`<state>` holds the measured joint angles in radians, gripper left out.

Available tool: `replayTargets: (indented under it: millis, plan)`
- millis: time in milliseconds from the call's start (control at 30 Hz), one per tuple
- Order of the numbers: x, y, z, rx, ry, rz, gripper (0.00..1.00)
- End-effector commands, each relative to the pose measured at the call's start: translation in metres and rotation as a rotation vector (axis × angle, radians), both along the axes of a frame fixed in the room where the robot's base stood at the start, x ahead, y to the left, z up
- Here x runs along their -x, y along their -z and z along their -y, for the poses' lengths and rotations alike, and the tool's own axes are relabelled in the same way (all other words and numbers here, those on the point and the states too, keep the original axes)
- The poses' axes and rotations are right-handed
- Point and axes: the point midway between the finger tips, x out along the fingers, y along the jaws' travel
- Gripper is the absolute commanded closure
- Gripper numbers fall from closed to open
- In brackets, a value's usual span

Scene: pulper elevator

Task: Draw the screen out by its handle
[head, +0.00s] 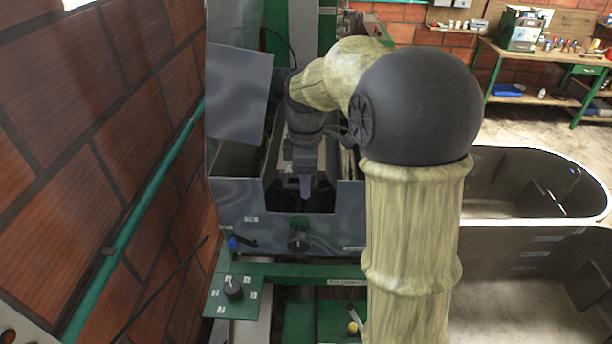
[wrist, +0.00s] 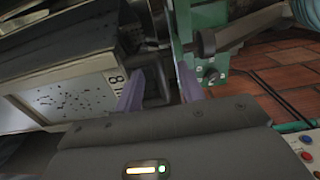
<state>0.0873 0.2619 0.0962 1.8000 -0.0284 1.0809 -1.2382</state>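A pale perforated panel marked 8, which looks like the screen (wrist: 78,103), shows at the left of the wrist view, tilted, with a group of dark holes. My gripper (wrist: 162,82) points past its right edge, its two purple fingers apart. A dark part stands between and beyond the fingers; I cannot tell whether it is the screen's handle, and no contact is clear. In the head view my gripper (head: 305,186) hangs inside the open trough of the grey machine (head: 262,205). The screen is not clearly seen there, as my arm covers much of the trough.
A dark knob (head: 298,240) and a blue-tipped lever (head: 234,243) are on the machine's front. A numbered dial (head: 233,288) sits on a green plate below. A brick wall (head: 110,120) is close on the left. A large grey tank (head: 535,235) stands on the right.

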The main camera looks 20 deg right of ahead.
Motion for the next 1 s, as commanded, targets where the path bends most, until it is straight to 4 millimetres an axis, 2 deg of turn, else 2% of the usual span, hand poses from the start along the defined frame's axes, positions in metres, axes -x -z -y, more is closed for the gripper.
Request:
replayTargets:
  millis: [200, 400, 667, 1000]
  plan:
    - [0.000, 0.000, 0.000, 0.000, 0.000, 0.000, 0.61]
    - [0.000, 0.000, 0.000, 0.000, 0.001, 0.000, 1.00]
    - [0.001, 0.000, 0.000, 0.000, 0.000, 0.000, 1.00]
    - [0.014, 0.000, -0.005, -0.001, 0.000, 0.000, 1.00]
